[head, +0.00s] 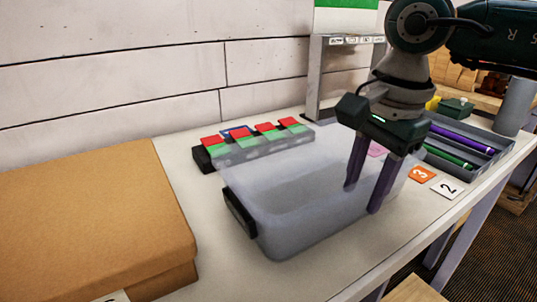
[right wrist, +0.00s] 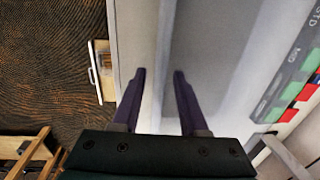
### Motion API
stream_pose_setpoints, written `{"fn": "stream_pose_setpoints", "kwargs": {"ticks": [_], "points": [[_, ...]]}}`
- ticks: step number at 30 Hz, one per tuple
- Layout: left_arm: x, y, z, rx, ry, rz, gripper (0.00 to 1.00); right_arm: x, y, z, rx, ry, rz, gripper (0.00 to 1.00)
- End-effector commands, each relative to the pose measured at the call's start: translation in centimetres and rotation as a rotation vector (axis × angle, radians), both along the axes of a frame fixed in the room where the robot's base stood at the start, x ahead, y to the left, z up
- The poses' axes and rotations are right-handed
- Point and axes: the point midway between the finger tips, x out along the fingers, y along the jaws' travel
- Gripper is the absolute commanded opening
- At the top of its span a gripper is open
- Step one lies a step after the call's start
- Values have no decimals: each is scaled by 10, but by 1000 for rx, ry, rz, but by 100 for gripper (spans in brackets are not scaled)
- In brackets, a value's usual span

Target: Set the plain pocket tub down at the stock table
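The plain pocket tub appears to be the translucent grey tub (head: 300,225) on the white stock table (head: 385,262). It looks upright and empty, with a black handle (head: 240,213) on its left end. My right gripper (head: 361,198) points down at the tub's near right part, its two dark purple fingers apart. In the right wrist view, the gripper (right wrist: 159,73) has a gap between its fingers, with the tub's wall seemingly between them and its pale inside (right wrist: 215,40) to the right. I cannot tell whether either finger touches the wall. My left gripper is not in view.
A brown box (head: 90,215) stands at left. Behind the tub is a rack of red and green blocks (head: 255,145). At right are number cards, including orange (head: 421,174) and white (head: 447,188), and a grey tray (head: 470,147) with purple and green rods. The table's front strip is clear.

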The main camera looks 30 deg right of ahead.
Motion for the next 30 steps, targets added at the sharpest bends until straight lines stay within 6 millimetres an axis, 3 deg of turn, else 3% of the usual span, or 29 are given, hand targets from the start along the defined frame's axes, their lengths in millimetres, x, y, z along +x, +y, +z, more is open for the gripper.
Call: {"fn": "stream_pose_setpoints", "kwargs": {"ticks": [11,24,30], "points": [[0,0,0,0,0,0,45,-1,0,3,0,1,0,52],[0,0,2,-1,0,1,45,-8,-1,82,-2,-4,1,52],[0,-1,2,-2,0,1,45,-11,-1,98,0,0,0,52]]}}
